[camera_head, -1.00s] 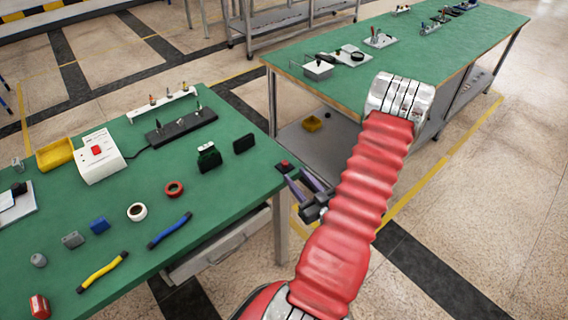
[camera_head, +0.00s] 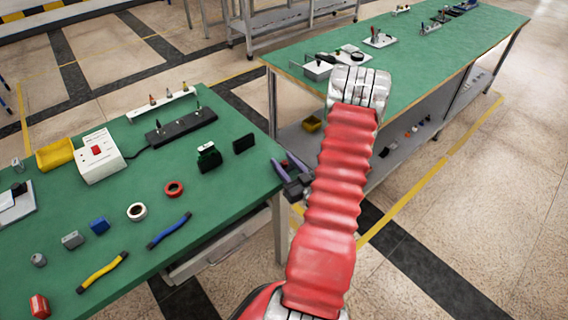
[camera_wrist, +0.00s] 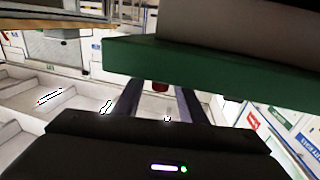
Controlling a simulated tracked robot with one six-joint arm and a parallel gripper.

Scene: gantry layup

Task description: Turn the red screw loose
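In the wrist view a small red piece, likely the red screw (camera_wrist: 160,87), shows between my two fingers, right at the edge of a green slab (camera_wrist: 210,68). Gaps show on both sides of it, so the fingers are around it without visible touch. My gripper (camera_wrist: 158,92) is open, with two dark purple fingers. In the head view my gripper (camera_head: 281,160) is at the right edge of the near green table (camera_head: 215,225), partly behind my red-sleeved arm.
The near table carries a white box with a red button (camera_head: 98,156), a yellow bin (camera_head: 55,154), a black-and-green block (camera_head: 209,157), a dark block (camera_head: 243,144) and a red ring (camera_head: 173,189). A second green table (camera_head: 440,50) stands beyond a floor gap.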

